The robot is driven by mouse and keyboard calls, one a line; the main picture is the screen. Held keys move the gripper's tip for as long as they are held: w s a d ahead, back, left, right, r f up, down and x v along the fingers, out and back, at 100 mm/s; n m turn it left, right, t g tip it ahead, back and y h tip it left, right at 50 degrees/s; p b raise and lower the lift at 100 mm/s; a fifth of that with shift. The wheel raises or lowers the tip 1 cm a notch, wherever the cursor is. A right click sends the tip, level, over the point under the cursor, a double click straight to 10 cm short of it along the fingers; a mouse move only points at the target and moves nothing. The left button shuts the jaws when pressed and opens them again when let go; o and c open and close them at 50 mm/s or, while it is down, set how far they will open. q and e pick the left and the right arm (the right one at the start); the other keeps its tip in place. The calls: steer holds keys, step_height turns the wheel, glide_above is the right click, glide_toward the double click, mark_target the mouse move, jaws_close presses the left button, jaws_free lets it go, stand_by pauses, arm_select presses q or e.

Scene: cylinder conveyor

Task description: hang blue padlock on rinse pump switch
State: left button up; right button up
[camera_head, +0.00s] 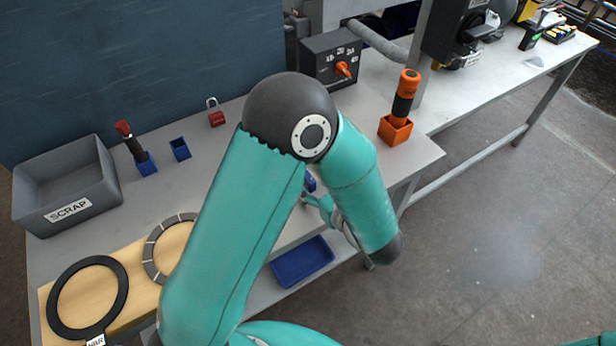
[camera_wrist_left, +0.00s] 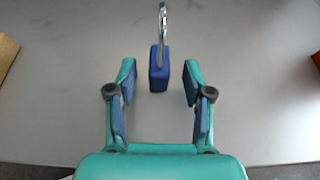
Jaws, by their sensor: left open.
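The blue padlock (camera_wrist_left: 159,72) has a blue body and a metal shackle. In the left wrist view it is on the grey table, just ahead of and between my open fingertips, with a visible gap on both sides. In the head view a small blue part of it (camera_head: 309,182) shows beside my arm, mostly hidden. My left gripper (camera_wrist_left: 159,88) is open and empty; in the head view it is largely behind my arm. A dark switch box (camera_head: 318,58) with an orange rotary knob (camera_head: 343,70) stands at the table's back edge; its label is unreadable. My right gripper is not in view.
A red padlock (camera_head: 216,117) stands near the back wall. An orange-handled tool sits in an orange holder (camera_head: 394,131) at the right. A grey SCRAP bin (camera_head: 67,182), blue holders (camera_head: 180,149), a blue tray (camera_head: 302,262) and black ring (camera_head: 88,296) are also around.

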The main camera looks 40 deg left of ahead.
arm_select(q)
steer(key=shift+x, duration=1.35)
jaws_close()
steer(key=shift+r, duration=0.1)
step_height(320, 180, up, 20)
steer(key=p, duration=0.1)
